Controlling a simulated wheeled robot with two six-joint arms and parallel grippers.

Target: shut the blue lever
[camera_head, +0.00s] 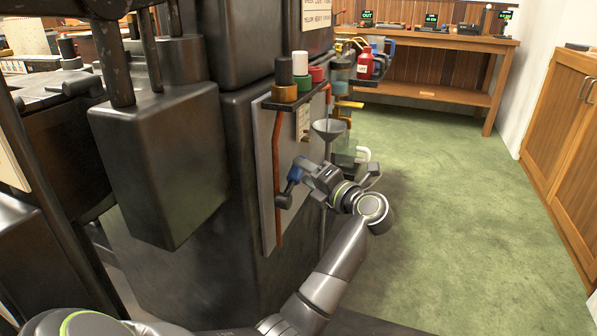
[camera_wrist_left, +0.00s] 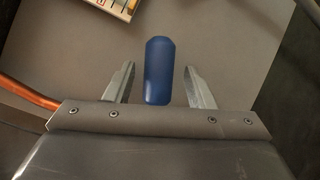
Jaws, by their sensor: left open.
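The blue lever (camera_head: 294,174) is on a grey upright panel (camera_head: 264,150) at the side of the dark machine. In the left wrist view the blue lever (camera_wrist_left: 158,72) shows as a rounded blue bar. My left gripper (camera_head: 303,170) is at the lever, reaching in from its right. In the left wrist view my left gripper (camera_wrist_left: 159,82) is open, with one finger on each side of the lever and a visible gap on both sides. The far end of the lever is partly hidden in the head view. My right gripper is not in view.
A copper pipe (camera_head: 277,150) runs down the panel beside the lever. A shelf above holds a white-topped bottle and green and red items (camera_head: 302,84). A grey funnel (camera_head: 328,128) is close to my gripper. The green carpet (camera_head: 450,180) to the right is clear.

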